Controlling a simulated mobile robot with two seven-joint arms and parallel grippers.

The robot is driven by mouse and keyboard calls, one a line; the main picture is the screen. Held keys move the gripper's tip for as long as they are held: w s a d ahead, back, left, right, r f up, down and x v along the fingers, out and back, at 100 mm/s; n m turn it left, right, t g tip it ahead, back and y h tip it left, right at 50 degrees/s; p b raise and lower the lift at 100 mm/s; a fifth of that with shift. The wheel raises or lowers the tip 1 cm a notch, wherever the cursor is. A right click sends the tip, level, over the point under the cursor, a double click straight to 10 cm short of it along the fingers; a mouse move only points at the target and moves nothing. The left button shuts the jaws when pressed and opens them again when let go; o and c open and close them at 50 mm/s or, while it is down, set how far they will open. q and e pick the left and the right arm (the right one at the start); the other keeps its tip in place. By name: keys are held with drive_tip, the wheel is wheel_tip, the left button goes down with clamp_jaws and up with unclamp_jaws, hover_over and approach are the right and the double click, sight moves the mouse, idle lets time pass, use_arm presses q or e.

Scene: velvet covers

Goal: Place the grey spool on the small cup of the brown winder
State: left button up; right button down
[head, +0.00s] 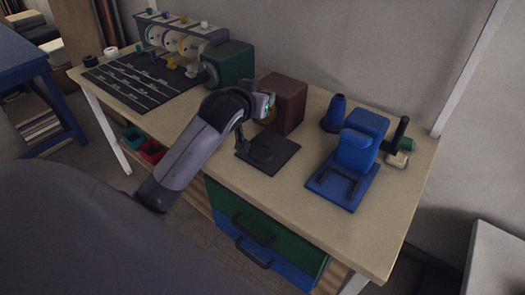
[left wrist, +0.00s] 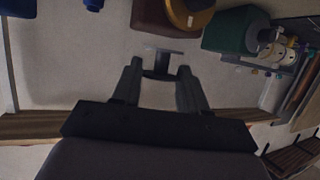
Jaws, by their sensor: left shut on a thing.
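The brown winder (head: 288,103) is a boxy block near the back of the bench; its side and amber disc show at the top of the left wrist view (left wrist: 150,14). A dark square plate (head: 283,153) with a round raised ring lies in front of it. I cannot tell for certain which part is the small cup. My left gripper (left wrist: 160,70) is shut on a small dark grey flanged piece, apparently the grey spool (left wrist: 162,62), in front of the winder. In the head view my own arm hides most of the jaws and the spool. My right gripper is not in view.
The blue winder (head: 357,150) and a blue cone (head: 334,113) stand to the right. A green box (head: 232,62) and a spool rack (head: 178,38) stand at the left, beside a black marked mat (head: 130,85). The bench front (head: 335,225) is clear.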

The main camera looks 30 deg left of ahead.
use_arm(q)
hover_over(260, 157)
wheel_tip(260, 157, down, 13)
drive_tip(key=shift+r+b, duration=0.2)
drive_tip(key=shift+b, duration=0.25)
drive_tip(key=shift+f, duration=2.1)
drive_tip(key=shift+s+f+b, duration=0.1)
drive_tip(key=shift+b, duration=0.25)
drive_tip(key=shift+f, duration=0.15)
drive_tip(key=o, duration=1)
drive_tip(key=shift+r, duration=0.25)
drive_tip(key=v, duration=1.2)
drive_tip(key=shift+p, duration=0.35)
